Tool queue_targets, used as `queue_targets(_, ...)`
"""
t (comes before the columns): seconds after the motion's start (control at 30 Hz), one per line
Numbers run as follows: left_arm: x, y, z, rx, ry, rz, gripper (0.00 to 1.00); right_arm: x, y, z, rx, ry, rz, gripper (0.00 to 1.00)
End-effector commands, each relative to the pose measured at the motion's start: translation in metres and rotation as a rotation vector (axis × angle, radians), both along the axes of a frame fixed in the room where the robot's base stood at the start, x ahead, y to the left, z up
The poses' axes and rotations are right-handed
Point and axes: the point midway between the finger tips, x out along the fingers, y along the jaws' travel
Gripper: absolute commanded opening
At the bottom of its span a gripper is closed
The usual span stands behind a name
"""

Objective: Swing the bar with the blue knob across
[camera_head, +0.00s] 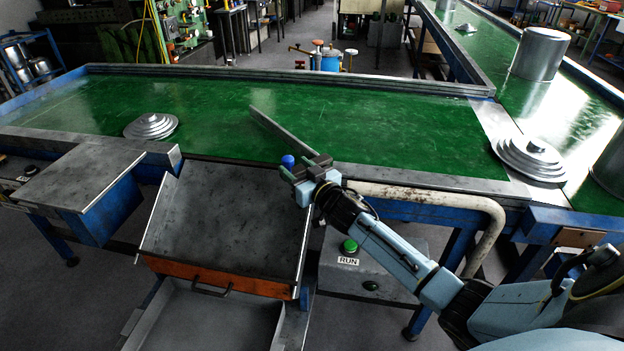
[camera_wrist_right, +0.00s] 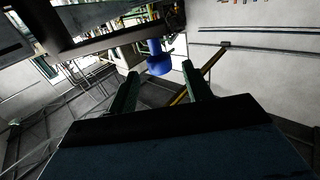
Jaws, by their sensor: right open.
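The grey bar (camera_head: 278,130) lies slantwise over the near part of the green belt, its far end pointing up and left. The blue knob (camera_head: 288,161) shows at the bar's near end, by the belt's front edge. My right gripper (camera_head: 304,167) is open and right at the knob, with its fingers pointing toward it. In the right wrist view the knob (camera_wrist_right: 158,63) shows just past the open fingertips (camera_wrist_right: 160,80), in line with the gap between them. I cannot tell whether a finger touches it. My left gripper is not in view.
A tilted metal tray (camera_head: 225,215) lies in front of the belt.

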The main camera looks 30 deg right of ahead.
Motion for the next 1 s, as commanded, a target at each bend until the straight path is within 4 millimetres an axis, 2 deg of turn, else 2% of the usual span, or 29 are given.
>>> queue_targets(0.03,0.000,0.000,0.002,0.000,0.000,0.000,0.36,-0.012,-0.001,-0.001,0.000,0.003,0.000,0.50)
queue_targets(0.2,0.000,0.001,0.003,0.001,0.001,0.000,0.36,-0.042,-0.002,-0.001,0.001,0.002,0.001,0.50)
queue_targets(0.4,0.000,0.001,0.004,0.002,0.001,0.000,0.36,-0.064,-0.003,-0.001,0.000,0.001,0.000,0.50)
queue_targets(0.57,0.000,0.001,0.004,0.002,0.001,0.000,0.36,-0.069,-0.004,0.000,0.000,0.000,-0.001,0.50)
queue_targets(1.0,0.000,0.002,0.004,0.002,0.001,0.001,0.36,-0.069,-0.003,0.000,0.000,0.000,-0.001,0.50)
